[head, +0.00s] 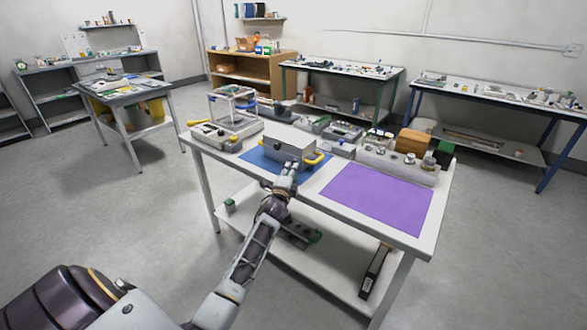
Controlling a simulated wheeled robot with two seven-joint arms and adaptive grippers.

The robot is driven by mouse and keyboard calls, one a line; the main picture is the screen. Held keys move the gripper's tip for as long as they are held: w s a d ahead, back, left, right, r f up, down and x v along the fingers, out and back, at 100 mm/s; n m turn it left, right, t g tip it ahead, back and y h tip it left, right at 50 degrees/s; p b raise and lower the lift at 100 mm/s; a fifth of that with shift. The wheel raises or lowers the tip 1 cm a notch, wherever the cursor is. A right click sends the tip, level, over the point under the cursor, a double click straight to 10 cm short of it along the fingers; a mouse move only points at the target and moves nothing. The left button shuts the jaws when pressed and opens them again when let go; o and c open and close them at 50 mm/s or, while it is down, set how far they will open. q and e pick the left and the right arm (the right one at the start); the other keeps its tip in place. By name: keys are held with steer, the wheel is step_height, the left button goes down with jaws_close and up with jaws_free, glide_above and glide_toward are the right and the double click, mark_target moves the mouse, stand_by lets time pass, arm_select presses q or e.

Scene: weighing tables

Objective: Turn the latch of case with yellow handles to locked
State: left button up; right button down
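The case (289,149) is a grey box with yellow handles on its left and right ends. It rests on a blue mat (255,159) on the white table. My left gripper (288,170) is at the front face of the case, near the middle of its lower front. The latch is hidden or too small to make out, and I cannot tell whether the gripper touches it. Whether the fingers are open or shut is also too small to see. My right gripper is not in view.
A purple mat (378,198) lies bare on the right of the table (424,244). A clear-walled balance (232,108) stands at the back left. A grey block (397,165) with weights and a brown cylinder (412,141) stand behind the purple mat.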

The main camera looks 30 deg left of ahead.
arm_select(q)
steer(key=shift+x, duration=2.05)
jaws_close()
